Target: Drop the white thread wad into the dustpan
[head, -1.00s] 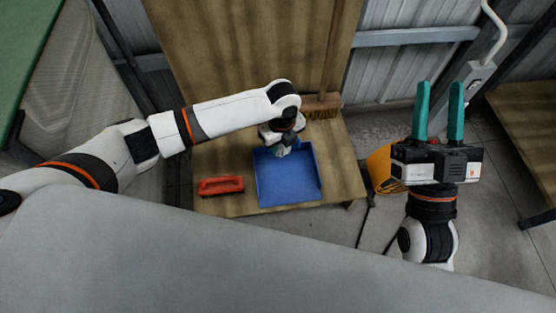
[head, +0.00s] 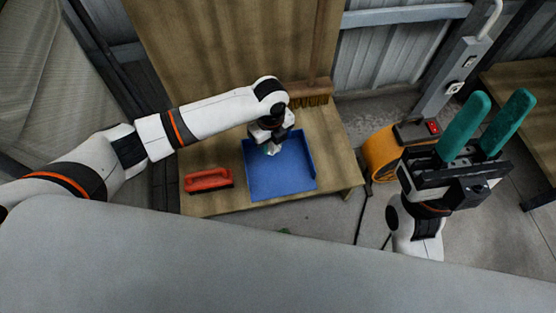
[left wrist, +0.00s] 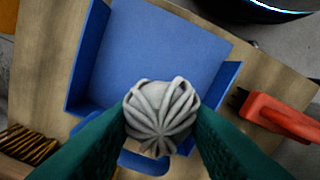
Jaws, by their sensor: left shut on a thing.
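The white thread wad (left wrist: 160,112) is a round bundle of pale strands. My left gripper (left wrist: 160,122) is shut on it, with one teal finger on each side in the left wrist view. In the head view my left gripper (head: 271,148) is over the back part of the blue dustpan (head: 282,180) and largely hides the wad. The dustpan lies flat on a wooden bench, and its empty floor (left wrist: 165,50) shows in the left wrist view. My right gripper (head: 484,125) is open and empty, its teal fingers apart, to the right of the bench.
A red-handled tool (head: 208,180) lies on the wooden bench (head: 215,203) left of the dustpan. A broom (head: 308,92) with a wooden handle stands at the back of the bench. An orange round machine (head: 382,155) stands on the floor to the right.

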